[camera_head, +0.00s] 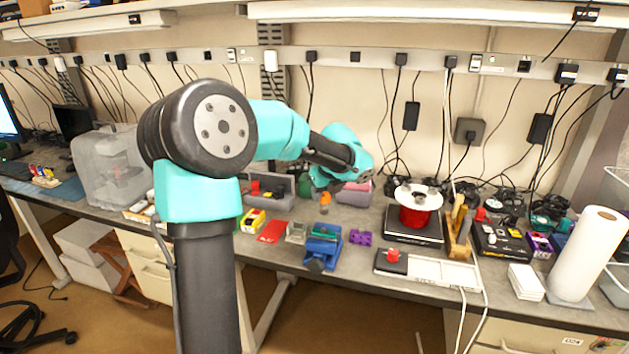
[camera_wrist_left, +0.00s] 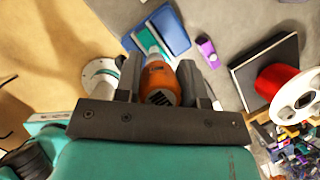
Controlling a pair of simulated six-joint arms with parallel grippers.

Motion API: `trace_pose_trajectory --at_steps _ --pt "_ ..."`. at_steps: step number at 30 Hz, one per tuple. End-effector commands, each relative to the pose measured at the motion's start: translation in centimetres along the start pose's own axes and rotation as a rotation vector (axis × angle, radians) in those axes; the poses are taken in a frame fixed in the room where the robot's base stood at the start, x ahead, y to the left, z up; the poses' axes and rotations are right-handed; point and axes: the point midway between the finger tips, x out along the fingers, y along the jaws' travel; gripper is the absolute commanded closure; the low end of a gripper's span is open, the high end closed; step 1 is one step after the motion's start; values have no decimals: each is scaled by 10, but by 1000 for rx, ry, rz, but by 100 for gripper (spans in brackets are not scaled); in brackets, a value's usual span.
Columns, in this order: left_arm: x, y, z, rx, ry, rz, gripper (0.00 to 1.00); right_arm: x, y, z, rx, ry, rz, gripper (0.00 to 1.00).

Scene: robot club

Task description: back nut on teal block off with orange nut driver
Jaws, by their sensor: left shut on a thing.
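My left gripper (camera_wrist_left: 160,90) is shut on the orange nut driver (camera_wrist_left: 157,78), with a dark finger on each side of its handle. The driver's far end points toward the blue vise (camera_wrist_left: 172,32). In the head view the orange handle (camera_head: 325,199) shows below my teal wrist, above the vise (camera_head: 318,254). A teal block (camera_head: 324,231) sits at the top of the vise. The nut on it is too small or hidden to make out, and I cannot tell whether the driver touches it. My right gripper is not in view.
A purple part (camera_head: 361,237) lies just right of the vise, and a red piece (camera_head: 272,231) lies to its left. A red spool (camera_head: 415,214) stands on a black scale at right. A white tray (camera_head: 440,270) lies in front of it.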

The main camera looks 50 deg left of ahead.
Motion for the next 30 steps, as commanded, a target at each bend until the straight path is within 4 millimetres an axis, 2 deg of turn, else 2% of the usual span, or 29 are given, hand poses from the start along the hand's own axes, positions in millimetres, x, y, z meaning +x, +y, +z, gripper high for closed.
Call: trace_pose_trajectory --at_steps 14,30 --pt "2 0 -1 0 0 1 84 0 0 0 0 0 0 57" --pt "32 0 -13 0 -1 2 84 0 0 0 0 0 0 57"
